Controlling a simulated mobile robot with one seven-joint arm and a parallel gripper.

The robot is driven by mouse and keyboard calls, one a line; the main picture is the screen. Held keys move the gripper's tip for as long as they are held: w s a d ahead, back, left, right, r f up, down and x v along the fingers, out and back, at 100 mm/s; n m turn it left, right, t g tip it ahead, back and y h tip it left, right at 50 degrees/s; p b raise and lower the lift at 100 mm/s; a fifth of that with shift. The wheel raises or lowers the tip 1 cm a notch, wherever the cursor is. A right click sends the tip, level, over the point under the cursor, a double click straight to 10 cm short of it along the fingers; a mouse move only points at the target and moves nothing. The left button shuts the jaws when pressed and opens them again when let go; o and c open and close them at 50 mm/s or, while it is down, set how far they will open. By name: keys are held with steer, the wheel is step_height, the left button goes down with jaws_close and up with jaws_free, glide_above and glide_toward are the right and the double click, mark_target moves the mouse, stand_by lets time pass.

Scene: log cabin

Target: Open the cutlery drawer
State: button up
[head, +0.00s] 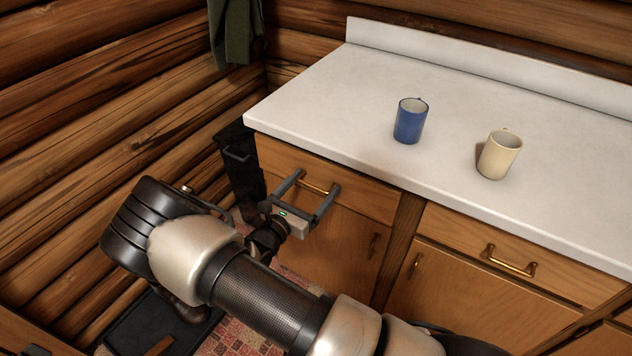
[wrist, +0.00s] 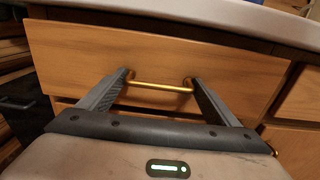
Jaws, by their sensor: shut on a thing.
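The wooden drawer front (head: 368,199) under the left end of the counter has a brass bar handle (head: 314,187); no label shows whether it is the cutlery drawer. It fills the upper part of the wrist view (wrist: 235,75). My gripper (head: 317,182) is at this handle, with one finger at each end of the bar. In the wrist view the fingers (wrist: 158,82) close on the handle lengthwise, and the bar (wrist: 155,86) shows between them. The drawer looks shut or nearly so; I cannot tell whether it stands slightly out.
A blue mug (head: 410,121) and a cream mug (head: 498,156) stand on the white counter (head: 330,92). A second drawer (head: 470,240) with a brass handle is to the right. Cupboard doors (head: 325,245) are below. A dark bin-like object (head: 240,170) stands left of the cabinet, near the log wall.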

steer(key=b+v, duration=0.1)
steer(key=v, duration=3.5)
steer(key=o, duration=1.4)
steer(key=shift+o, duration=0.2)
steer(key=shift+s, duration=0.1)
steer(key=v, duration=1.7)
steer(key=shift+s, duration=0.15)
